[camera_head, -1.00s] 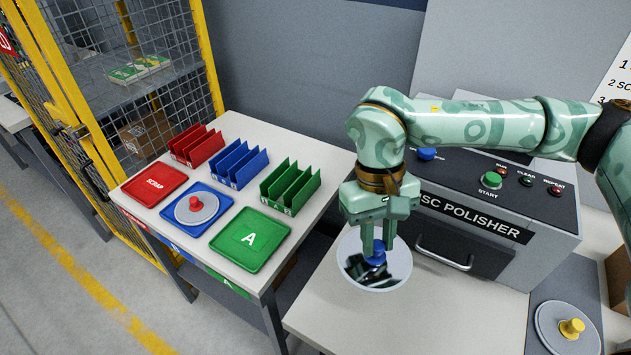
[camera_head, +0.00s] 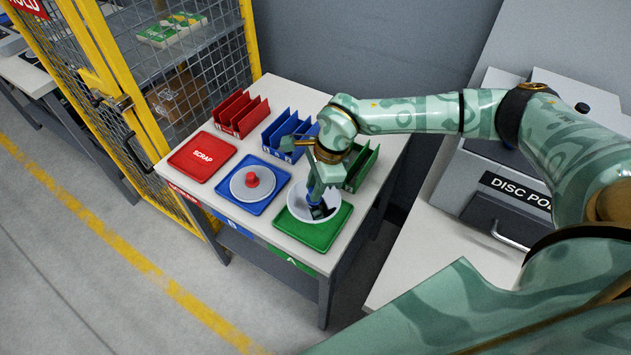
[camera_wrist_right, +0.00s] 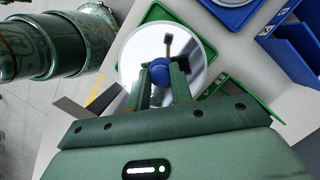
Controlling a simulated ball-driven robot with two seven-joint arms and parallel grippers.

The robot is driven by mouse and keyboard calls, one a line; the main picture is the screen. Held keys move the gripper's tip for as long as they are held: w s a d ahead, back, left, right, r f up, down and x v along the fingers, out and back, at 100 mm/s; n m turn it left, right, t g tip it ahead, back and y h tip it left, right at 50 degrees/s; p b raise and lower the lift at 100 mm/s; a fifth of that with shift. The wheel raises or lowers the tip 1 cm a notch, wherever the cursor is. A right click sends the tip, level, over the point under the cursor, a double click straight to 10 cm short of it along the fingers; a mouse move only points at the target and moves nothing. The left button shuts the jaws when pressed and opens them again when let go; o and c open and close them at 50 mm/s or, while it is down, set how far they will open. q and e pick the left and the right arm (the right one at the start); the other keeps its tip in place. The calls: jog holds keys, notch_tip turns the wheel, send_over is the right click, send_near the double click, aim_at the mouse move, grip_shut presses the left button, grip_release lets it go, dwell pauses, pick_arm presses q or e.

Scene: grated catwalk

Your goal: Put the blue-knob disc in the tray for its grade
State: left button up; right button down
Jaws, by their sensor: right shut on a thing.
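The blue-knob disc (camera_head: 297,205) is a mirror-bright round plate over the green tray (camera_head: 312,236) at the table's front right. My right gripper (camera_head: 318,210) is shut on its knob. In the right wrist view the disc (camera_wrist_right: 190,50) lies beyond my right gripper (camera_wrist_right: 163,78), with the blue knob (camera_wrist_right: 160,73) between the fingertips. I cannot tell whether the disc touches the tray. The blue tray (camera_head: 245,205) holds a grey disc with a red knob (camera_head: 252,181). The red SCRAP tray (camera_head: 203,157) is empty. My left gripper is not in view.
Red (camera_head: 242,115), blue (camera_head: 287,133) and green (camera_head: 362,167) slotted racks stand behind the trays; my arm partly covers the green one. A yellow-framed mesh cage (camera_head: 185,85) is at the left. The disc polisher (camera_head: 505,190) stands on the right-hand bench.

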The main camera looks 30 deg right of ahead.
aim_at(315, 204)
jog(key=shift+w+f+m, duration=0.15)
jog(key=shift+f+m, duration=0.15)
jog(key=shift+d+f+b, duration=0.1)
jog(key=shift+f+b, duration=0.45)
jog(key=shift+f, duration=0.05)
notch_tip(315, 204, down, 4)
jog(key=b, duration=0.3)
jog(key=shift+r, duration=0.2)
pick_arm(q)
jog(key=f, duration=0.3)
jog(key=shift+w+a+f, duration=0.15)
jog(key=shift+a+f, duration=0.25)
pick_arm(e)
jog(key=shift+r, duration=0.1)
pick_arm(q)
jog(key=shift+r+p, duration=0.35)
jog(key=shift+p, duration=0.1)
pick_arm(e)
jog(key=shift+f+b, duration=0.7)
jog(key=shift+f, duration=0.6)
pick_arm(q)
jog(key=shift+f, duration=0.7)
